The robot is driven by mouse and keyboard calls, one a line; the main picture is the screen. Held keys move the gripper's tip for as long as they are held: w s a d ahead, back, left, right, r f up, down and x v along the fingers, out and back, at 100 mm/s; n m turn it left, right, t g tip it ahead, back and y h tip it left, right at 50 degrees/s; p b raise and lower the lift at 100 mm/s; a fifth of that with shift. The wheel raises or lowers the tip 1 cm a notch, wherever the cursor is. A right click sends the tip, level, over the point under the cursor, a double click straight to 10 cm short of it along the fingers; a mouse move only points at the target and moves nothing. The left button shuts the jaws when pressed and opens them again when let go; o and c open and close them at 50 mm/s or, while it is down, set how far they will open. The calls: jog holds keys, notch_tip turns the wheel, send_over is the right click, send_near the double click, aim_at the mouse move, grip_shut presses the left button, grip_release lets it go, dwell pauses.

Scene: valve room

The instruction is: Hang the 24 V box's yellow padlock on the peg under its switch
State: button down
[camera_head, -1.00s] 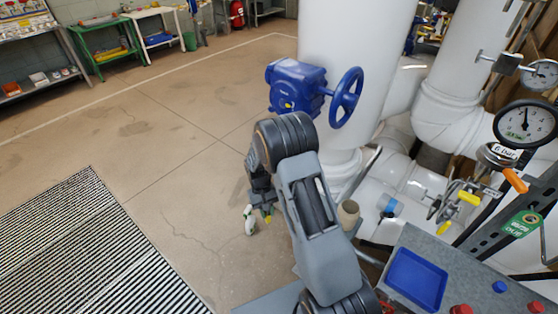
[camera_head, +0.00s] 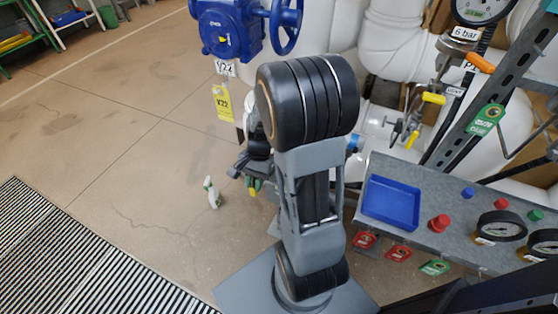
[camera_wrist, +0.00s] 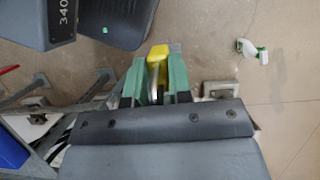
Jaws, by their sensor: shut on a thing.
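My gripper (camera_wrist: 156,82) is shut on the yellow padlock (camera_wrist: 159,51) in the wrist view. The yellow body sticks out between the green fingers, and part of a grey metal shackle shows between them. In the head view my gripper (camera_head: 253,184) hangs down left of my arm, above the floor, with only a small bit of yellow showing at it. I cannot make out the 24 V box, its switch or its peg in either view.
A grey panel (camera_head: 416,222) with a blue tray (camera_head: 391,203), gauges and hanging tags stands at the right. A blue valve (camera_head: 231,30) with a yellow tag (camera_head: 222,103) is at the top. Open floor lies left.

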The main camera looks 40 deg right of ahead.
jog(key=shift+m, duration=0.3)
jog(key=shift+w, duration=0.1)
jog(key=w+d, duration=0.2)
jog(key=d, duration=0.3)
jog(key=w+d, duration=0.3)
jog(key=d, duration=0.1)
jog(key=w+d, duration=0.2)
jog(key=d, duration=0.3)
jog(key=shift+w+d, duration=0.35)
jog(key=shift+w, duration=0.05)
jog(key=shift+w+d, duration=0.3)
jog(key=shift+d, duration=0.3)
notch_tip(320, 180, down, 2)
jog(key=shift+f, duration=0.55)
jog(key=shift+f, duration=0.1)
jog(key=shift+f, duration=0.15)
jog(key=c, duration=1)
grip_release()
jog(key=shift+c, duration=0.2)
